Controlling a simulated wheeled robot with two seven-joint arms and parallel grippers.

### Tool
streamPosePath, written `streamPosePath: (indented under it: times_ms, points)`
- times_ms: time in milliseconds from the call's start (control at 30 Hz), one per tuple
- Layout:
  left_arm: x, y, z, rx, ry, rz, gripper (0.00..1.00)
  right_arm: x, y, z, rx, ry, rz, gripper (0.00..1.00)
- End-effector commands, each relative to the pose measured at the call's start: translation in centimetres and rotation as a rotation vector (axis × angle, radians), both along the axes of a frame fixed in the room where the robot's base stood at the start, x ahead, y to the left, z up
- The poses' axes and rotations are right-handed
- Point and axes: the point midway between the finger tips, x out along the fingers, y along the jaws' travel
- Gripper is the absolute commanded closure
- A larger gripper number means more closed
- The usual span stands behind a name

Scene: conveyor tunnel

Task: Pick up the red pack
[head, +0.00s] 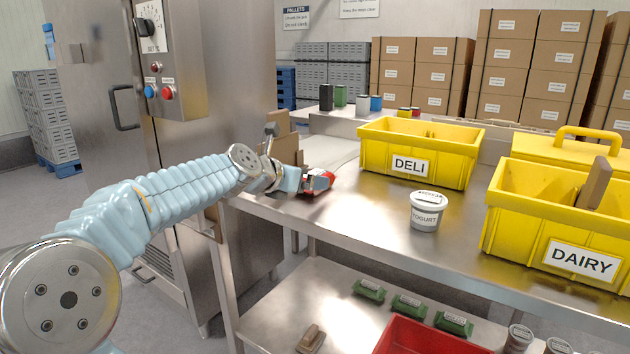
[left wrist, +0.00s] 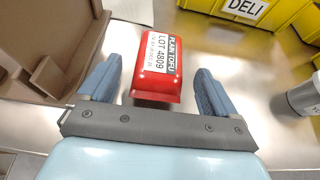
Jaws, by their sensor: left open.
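The red pack (left wrist: 157,78), with a white label reading "PLAIN TOFU LOT 4809", lies on the steel table. In the left wrist view it sits between the two blue fingers of my left gripper (left wrist: 158,92), which is open. A gap shows on both sides of the pack, wider on the right. In the head view the red pack (head: 326,178) is partly hidden by my left gripper (head: 318,178) at the table's left end. My right gripper is in neither view.
A brown cardboard box (left wrist: 60,40) stands close left of my left gripper. A white yogurt tub (head: 427,211) stands to the right. A yellow DELI bin (head: 455,165) and a yellow DAIRY bin (head: 500,245) are on the table. Bare steel lies before the tub.

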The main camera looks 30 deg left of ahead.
Motion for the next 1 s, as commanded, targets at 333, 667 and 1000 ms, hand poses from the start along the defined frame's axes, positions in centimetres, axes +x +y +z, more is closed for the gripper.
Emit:
streamPosePath:
  times_ms: [333,667,1000]
  points:
    - [4.2,-0.3,-1.6,-0.001,0.001,-0.003,0.08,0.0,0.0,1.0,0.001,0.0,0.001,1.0]
    - [5.2,-0.3,-2.1,0.001,-0.001,0.0,0.08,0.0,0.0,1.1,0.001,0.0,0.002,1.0]
    - [5.2,-0.3,-2.1,0.001,-0.001,0.0,0.58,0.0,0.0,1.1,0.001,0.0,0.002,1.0]
